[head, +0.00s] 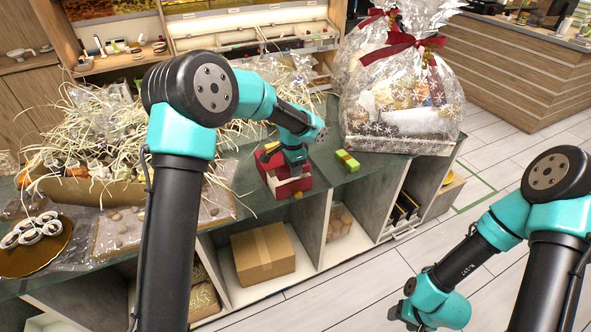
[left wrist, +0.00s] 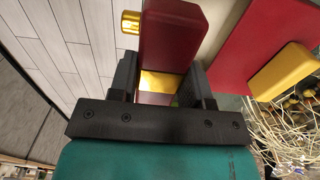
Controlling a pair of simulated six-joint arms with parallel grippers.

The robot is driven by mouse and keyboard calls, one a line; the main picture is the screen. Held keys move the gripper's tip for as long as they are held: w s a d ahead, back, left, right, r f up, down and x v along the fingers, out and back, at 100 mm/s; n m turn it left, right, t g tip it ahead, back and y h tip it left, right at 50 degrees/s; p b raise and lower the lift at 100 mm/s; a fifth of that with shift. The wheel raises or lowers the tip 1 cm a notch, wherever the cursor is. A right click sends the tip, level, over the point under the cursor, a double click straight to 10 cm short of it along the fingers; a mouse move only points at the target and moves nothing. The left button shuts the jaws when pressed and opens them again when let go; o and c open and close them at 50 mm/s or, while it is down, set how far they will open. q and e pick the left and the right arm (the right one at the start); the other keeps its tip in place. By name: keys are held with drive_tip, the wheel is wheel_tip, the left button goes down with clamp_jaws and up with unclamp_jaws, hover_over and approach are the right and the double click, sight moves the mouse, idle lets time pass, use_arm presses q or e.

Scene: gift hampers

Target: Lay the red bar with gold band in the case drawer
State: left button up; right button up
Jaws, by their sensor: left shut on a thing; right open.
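The red case (head: 290,187) stands on the glass-topped counter, with a small gold knob (head: 298,194) on its front. My left gripper (head: 296,170) is right over the case, pointing down. In the left wrist view it is shut on the red bar with gold band (left wrist: 170,35), gripped around the band. The case's red top (left wrist: 232,45) is beside the bar, and the gold knob (left wrist: 131,22) is on the other side. The bar hides most of the drawer, so I cannot tell whether it touches the floor. My right gripper (head: 402,316) is open and empty, low at the right.
A yellow block (head: 271,147) lies on the case top. A green bar with yellow band (head: 347,160) lies to the right. A wrapped hamper (head: 400,90) stands beyond it. A straw-filled basket (head: 70,188) and gold plate (head: 30,250) are on the left.

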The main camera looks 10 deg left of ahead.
use_arm(q)
drive_tip(key=shift+w+a+f, duration=0.35)
drive_tip(key=shift+w+f, duration=0.05)
drive_tip(key=shift+f, duration=0.35)
drive_tip(key=shift+w+a+f, duration=0.35)
drive_tip(key=shift+w+f, duration=0.05)
drive_tip(key=shift+f, duration=0.3)
drive_tip(key=o, duration=1)
drive_tip(key=shift+o, duration=0.2)
wheel_tip(320, 180, up, 10)
idle(0.6)
